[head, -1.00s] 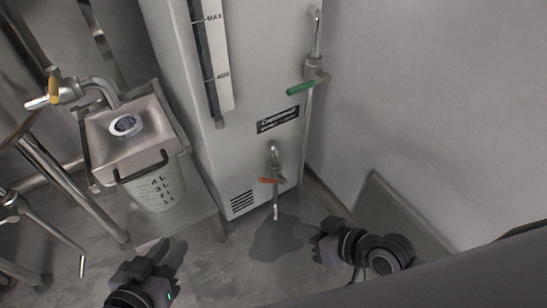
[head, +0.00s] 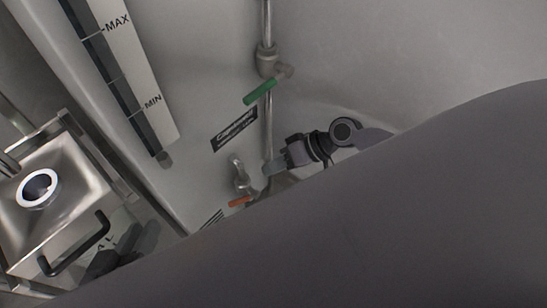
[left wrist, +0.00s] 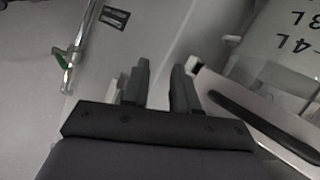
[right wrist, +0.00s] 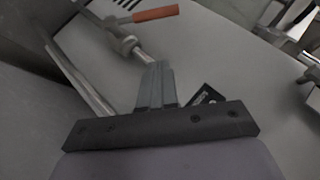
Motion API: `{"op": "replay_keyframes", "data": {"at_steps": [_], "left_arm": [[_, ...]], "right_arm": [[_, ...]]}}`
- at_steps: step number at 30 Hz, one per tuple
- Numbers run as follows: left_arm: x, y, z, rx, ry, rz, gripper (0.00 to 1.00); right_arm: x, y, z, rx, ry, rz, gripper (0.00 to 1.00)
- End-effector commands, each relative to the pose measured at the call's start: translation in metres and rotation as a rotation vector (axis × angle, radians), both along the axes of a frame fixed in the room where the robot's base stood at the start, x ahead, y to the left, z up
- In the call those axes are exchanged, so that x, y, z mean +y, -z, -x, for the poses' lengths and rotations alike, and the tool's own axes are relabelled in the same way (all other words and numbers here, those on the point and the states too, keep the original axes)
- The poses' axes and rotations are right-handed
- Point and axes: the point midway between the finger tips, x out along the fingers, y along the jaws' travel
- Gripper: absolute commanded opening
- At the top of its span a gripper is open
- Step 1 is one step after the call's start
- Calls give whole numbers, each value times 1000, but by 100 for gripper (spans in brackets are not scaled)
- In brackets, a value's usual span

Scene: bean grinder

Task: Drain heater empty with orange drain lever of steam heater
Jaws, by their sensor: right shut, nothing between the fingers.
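The steam heater is the tall pale cabinet (head: 190,120) with a MAX/MIN gauge (head: 120,75). Its orange drain lever (head: 239,201) sits on a small metal tap (head: 238,172) low on the front. The lever also shows in the right wrist view (right wrist: 155,14), beyond the fingertips. My right gripper (head: 273,167) is shut and empty, just right of the tap; its fingers (right wrist: 157,85) are together, apart from the lever. My left gripper (head: 135,240) is partly hidden beside the measuring container; its fingers (left wrist: 160,75) are apart with nothing between them. The water level is unclear.
A green lever (head: 261,91) sits on a vertical pipe higher up on the heater's right. A steel-topped container (head: 70,215) with a black handle stands at the left. A grey wall is on the right. My own dark body covers the lower part of the head view.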

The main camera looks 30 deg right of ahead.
Motion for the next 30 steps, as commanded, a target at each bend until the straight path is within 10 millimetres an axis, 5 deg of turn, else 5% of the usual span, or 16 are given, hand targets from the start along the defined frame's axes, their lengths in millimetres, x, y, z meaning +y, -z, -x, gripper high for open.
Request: {"op": "replay_keyframes", "data": {"at_steps": [9, 13, 30], "left_arm": [[0, 4, -1, -64, 10, 3, 28], [5, 3, -1, -93, 1, -20, 28], [9, 1, -1, -118, -8, -42, 28]], "right_arm": [[50, 46, -24, -4, -1, -1, 0], [59, 61, -12, 0, -1, 1, 0], [68, 71, -6, -1, -1, 2, 0]]}}
